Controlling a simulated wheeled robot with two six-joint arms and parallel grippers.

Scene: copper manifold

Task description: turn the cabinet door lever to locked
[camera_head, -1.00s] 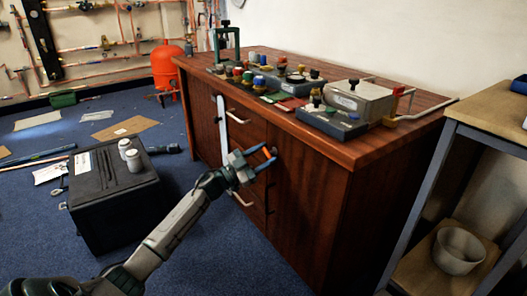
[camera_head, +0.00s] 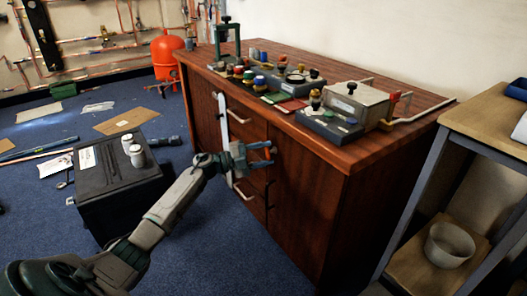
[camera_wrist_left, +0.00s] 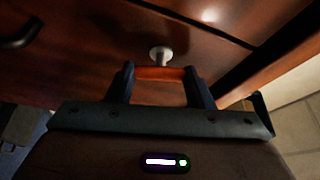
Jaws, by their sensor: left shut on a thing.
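The cabinet door lever (camera_wrist_left: 160,73) shows in the left wrist view as an orange-red bar lying crosswise between my fingers, just below a pale round metal hub (camera_wrist_left: 160,54) on the dark wood front. My left gripper (camera_wrist_left: 158,76) is shut on the lever, one finger at each end of the visible bar. In the head view my left gripper (camera_head: 269,154) is at the front of the brown wooden cabinet (camera_head: 305,210), at its upper part; the lever is too small to make out there. My right gripper is in neither view.
Fittings and a grey device (camera_head: 360,103) stand on the cabinet top. A long pale handle (camera_head: 224,120) and drawer handles stick out left of the gripper. A black case (camera_head: 110,187) stands on the floor at left, a shelf (camera_head: 478,135) at right.

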